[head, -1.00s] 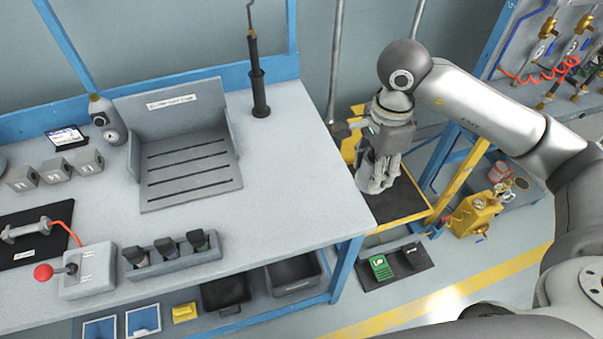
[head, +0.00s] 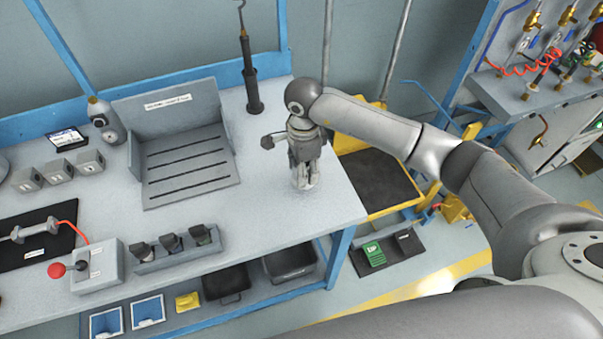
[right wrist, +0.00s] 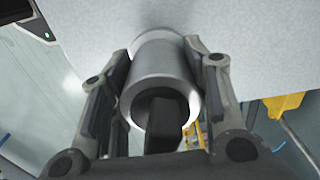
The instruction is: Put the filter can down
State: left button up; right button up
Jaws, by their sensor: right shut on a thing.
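The filter can (right wrist: 160,72) is a grey metal cylinder with a bright rim and a dark opening, seen in the right wrist view. My right gripper (right wrist: 158,85) is shut on it, with a finger along each side. In the head view my right gripper (head: 305,180) points down over the right part of the bench (head: 270,215). There the can is mostly hidden by the fingers. I cannot tell whether its lower end touches the bench top. My left gripper is not in view.
A grey slotted stand (head: 185,165) is left of the right gripper, and a dark upright tool with a hook (head: 252,85) stands behind. A control box with a red knob (head: 95,268) is at front left. The bench around the gripper is clear. A yellow-framed platform (head: 380,180) lies beyond the right edge.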

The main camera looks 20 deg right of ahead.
jog(key=shift+w+a+f, duration=0.1)
jog(key=shift+a+f, duration=0.05)
jog(key=shift+f, duration=0.05)
notch_tip(320, 180, down, 3)
jog(key=shift+f+p, duration=0.1)
jog(key=shift+p, duration=0.2)
jog(key=shift+f, duration=0.15)
jog(key=o, duration=1.1)
jog(key=shift+o, duration=0.2)
